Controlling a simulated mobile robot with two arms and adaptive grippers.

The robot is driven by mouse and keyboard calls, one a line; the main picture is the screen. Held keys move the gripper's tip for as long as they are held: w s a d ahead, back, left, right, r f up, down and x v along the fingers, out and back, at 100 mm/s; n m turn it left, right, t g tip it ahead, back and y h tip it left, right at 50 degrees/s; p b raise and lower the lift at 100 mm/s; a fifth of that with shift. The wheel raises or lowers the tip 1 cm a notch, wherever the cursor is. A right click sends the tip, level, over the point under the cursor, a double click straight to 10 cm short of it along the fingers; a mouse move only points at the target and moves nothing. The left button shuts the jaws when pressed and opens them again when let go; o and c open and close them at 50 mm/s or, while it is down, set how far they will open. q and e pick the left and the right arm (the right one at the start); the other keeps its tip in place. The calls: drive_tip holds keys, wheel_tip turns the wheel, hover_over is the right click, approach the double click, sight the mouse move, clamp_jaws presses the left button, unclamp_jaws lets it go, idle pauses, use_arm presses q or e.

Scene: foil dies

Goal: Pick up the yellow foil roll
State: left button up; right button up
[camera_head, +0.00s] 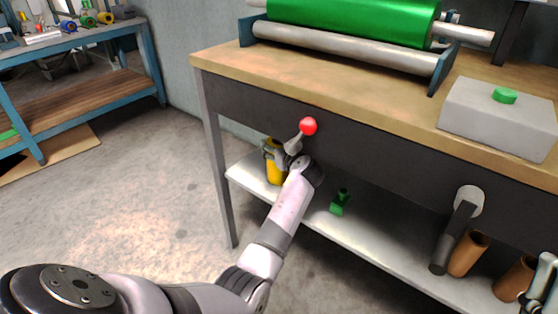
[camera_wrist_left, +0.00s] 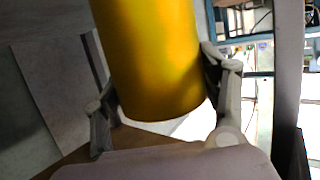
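The yellow foil roll (camera_head: 274,171) is upright at the left end of the low shelf, its upper part partly hidden by my left gripper. In the left wrist view the yellow foil roll (camera_wrist_left: 152,62) fills the middle, large and close. My left gripper (camera_head: 275,147) is at the roll, and its fingers (camera_wrist_left: 158,100) lie on either side of it. The right finger looks very near or touching; contact on the left side is unclear. I cannot tell whether they are closed on it. My right gripper (camera_head: 538,284) shows partly at the lower right edge.
The low shelf (camera_head: 322,231) also holds a small green object (camera_head: 340,202) and brown rolls (camera_head: 468,254). The wooden bench top (camera_head: 300,64) overhangs it, with a red knob (camera_head: 308,126) above my left gripper. A grey handle (camera_head: 455,237) hangs at the right.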

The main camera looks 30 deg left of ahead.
use_arm(q)
drive_tip(key=shift+r, duration=0.1)
drive_tip(key=c, duration=1.4)
